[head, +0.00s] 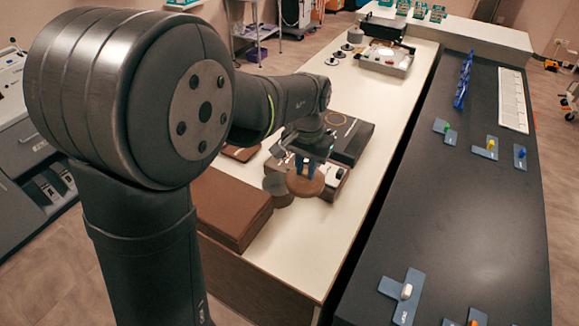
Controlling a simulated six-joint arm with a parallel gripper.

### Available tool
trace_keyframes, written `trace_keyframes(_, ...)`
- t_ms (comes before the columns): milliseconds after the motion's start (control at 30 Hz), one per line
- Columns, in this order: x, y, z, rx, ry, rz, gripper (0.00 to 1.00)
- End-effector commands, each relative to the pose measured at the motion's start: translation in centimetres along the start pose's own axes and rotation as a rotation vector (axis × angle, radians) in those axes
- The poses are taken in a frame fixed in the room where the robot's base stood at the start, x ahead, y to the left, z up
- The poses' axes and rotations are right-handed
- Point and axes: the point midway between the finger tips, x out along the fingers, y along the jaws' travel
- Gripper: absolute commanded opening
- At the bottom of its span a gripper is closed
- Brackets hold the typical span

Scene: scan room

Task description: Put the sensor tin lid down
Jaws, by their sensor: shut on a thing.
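My gripper (307,172) is over the white table, beyond my arm in the head view. It is shut on a round brown disc that looks like the sensor tin lid (304,187). The lid is below the fingers, and its top is partly covered by them. A grey round tin (277,188) stands just left of the lid in the picture. The lid overlaps the tin's right side in this view. I cannot tell whether the lid touches anything beneath it.
A small tray or box with a white item (336,172) is right behind the lid. A dark case (352,143) lies farther back. A brown box (232,208) is at the left front. The white tabletop (300,245) is clear in front. A dark bench (460,220) holds small blue holders.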

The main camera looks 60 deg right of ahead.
Motion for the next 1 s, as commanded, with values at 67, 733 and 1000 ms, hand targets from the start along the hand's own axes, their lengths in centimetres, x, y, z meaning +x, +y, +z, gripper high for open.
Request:
trace_keyframes(67, -0.7, 1.1, 0.2, 0.002, 0.002, 0.0, 0.0)
trace_keyframes(733, 1.8, -12.6, -2.9, -0.009, -0.005, 0.007, 0.0)
trace_keyframes(1000, 3.3, -19.2, -2.9, -0.001, -0.004, 0.01, 0.0)
